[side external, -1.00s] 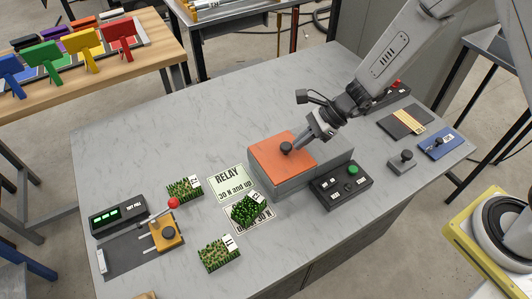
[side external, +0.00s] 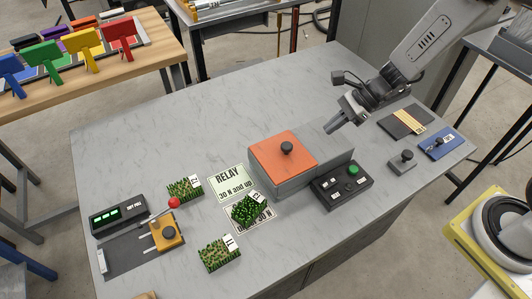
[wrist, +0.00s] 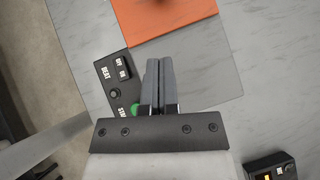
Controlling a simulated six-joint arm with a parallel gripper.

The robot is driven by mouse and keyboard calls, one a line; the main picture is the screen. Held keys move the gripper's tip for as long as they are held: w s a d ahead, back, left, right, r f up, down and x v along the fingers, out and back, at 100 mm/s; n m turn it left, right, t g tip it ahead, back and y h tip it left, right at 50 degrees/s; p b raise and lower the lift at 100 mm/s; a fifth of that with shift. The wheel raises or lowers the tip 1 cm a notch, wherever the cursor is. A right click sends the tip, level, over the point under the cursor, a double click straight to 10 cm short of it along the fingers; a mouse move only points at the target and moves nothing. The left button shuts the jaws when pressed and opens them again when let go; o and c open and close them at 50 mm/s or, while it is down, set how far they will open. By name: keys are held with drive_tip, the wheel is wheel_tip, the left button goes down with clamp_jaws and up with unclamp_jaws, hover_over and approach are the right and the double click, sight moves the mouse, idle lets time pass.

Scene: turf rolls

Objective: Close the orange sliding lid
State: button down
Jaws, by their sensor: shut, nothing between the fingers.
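The orange sliding lid (side external: 272,157) with a dark round knob (side external: 287,147) lies on the left part of a grey box (side external: 288,187) in the side external view. The right part of the box top is plain grey. A corner of the lid also shows at the top of the wrist view (wrist: 170,15). My gripper (side external: 331,129) is shut and empty, raised above and behind the right end of the box, apart from the knob. In the wrist view its fingertips (wrist: 160,62) are pressed together.
A black control box (side external: 341,185) with a green button stands just in front of the grey box. A small grey box with a knob (side external: 403,160) and a blue panel (side external: 441,145) are to the right. The table's back left is clear.

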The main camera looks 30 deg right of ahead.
drive_tip(key=shift+v, duration=2.7)
drive_tip(key=s+d+r+n+h, duration=0.1)
drive_tip(key=s+n+h, duration=0.3)
drive_tip(key=n, duration=0.6)
drive_tip(key=s+d+r+n+h, duration=0.1)
drive_tip(key=s+n+h, duration=0.3)
drive_tip(key=n, duration=0.7)
drive_tip(key=shift+s+d+h, duration=0.3)
drive_tip(key=shift+s+d, duration=0.5)
drive_tip(key=shift+d, duration=0.1)
